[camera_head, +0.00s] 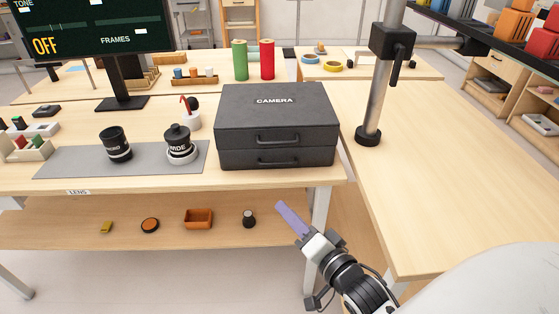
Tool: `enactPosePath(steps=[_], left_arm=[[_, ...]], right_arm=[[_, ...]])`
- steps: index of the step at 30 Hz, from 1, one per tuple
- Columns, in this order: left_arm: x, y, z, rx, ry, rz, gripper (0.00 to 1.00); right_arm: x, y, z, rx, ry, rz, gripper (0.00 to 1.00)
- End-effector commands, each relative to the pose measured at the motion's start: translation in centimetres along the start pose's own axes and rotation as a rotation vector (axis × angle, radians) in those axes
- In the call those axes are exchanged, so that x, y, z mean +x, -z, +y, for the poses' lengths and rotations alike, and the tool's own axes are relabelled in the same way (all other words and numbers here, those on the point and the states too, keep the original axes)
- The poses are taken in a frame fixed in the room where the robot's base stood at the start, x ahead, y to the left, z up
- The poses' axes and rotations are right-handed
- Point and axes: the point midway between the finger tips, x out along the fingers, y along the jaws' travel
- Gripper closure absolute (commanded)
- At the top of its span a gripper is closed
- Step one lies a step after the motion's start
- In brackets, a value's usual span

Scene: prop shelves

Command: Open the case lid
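The black case (274,115) marked "CAMERA" stands on the worktop at the centre. Its lid (270,98) is down, with a dark seam between the upper and lower parts. One handle (277,139) is on the upper front face and another (277,161) on the lower. My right gripper (291,219) is below and in front of the case, past the worktop's front edge, apart from the case. Its pale purple fingers look like one slab from this side, so their opening cannot be told. My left gripper is out of view.
A grey mat (75,160) with two black lenses lies left of the case. A metal post (376,95) stands close to its right. The lower shelf (180,241) holds several small items. The right-hand worktop (440,170) is mostly clear.

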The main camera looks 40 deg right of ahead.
Motion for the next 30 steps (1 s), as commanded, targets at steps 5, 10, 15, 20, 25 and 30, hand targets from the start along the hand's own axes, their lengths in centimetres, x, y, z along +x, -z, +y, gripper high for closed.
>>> enactPosePath(steps=[5,10,15,20,25,30], left_arm=[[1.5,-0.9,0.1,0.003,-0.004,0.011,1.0],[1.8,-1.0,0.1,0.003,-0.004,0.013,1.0],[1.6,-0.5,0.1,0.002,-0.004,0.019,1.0],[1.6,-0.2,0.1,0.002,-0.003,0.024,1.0],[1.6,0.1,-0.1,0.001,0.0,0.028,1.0],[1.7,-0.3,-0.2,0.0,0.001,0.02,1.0]], right_arm=[[1.1,5.2,-2.5,0.314,0.168,0.133,0.72],[1.2,7.5,-3.9,0.448,0.251,0.166,0.72],[2.7,8.3,-4.7,0.469,0.266,0.169,0.72],[5.5,8.9,-5.3,0.469,0.265,0.168,0.72],[8.4,9.6,-5.9,0.466,0.263,0.169,0.72],[10.3,9.9,-6.2,0.468,0.261,0.168,0.72]])
